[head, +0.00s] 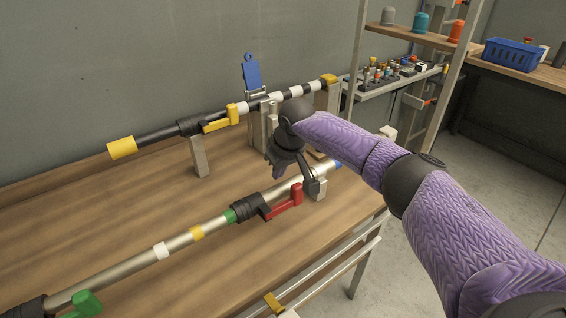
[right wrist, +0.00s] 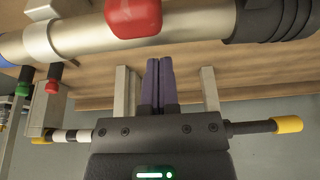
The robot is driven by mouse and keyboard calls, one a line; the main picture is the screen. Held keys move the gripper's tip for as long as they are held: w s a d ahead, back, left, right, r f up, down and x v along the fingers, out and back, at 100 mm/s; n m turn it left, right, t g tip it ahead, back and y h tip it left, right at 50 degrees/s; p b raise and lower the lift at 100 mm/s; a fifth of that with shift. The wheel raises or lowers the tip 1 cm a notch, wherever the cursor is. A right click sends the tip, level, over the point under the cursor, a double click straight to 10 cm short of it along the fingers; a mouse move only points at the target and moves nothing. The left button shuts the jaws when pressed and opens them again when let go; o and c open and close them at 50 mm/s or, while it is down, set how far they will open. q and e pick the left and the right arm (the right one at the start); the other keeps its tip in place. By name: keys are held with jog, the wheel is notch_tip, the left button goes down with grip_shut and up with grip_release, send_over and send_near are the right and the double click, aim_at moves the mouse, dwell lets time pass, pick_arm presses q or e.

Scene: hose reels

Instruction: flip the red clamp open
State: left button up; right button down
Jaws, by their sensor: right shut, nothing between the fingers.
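The red clamp (head: 284,204) sits on the near metal pipe (head: 180,241), beside a black coupling (head: 250,206). Its lever lies roughly along the pipe, with a raised block at its right end. In the right wrist view the red clamp (right wrist: 135,15) shows at the top, in front of the pipe. My right gripper (head: 279,172) is above the bench, just behind the clamp. In the right wrist view its dark fingers (right wrist: 158,62) are together and empty, pointing toward the pipe near the clamp. Contact cannot be made out. My left gripper is not in view.
A second pipe with a yellow clamp (head: 221,121) and a blue upright lever (head: 251,72) runs along the back on posts. A green clamp (head: 84,304) is on the near pipe at lower left. Shelves with a blue basket (head: 513,54) stand at right.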

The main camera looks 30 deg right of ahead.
aim_at(287, 187)
jog(key=s, duration=0.2)
jog(key=shift+s+d+r, duration=0.25)
jog(key=shift+s, duration=0.15)
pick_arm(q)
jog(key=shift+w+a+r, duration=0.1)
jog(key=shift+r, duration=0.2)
pick_arm(e)
jog(key=shift+s, duration=0.5)
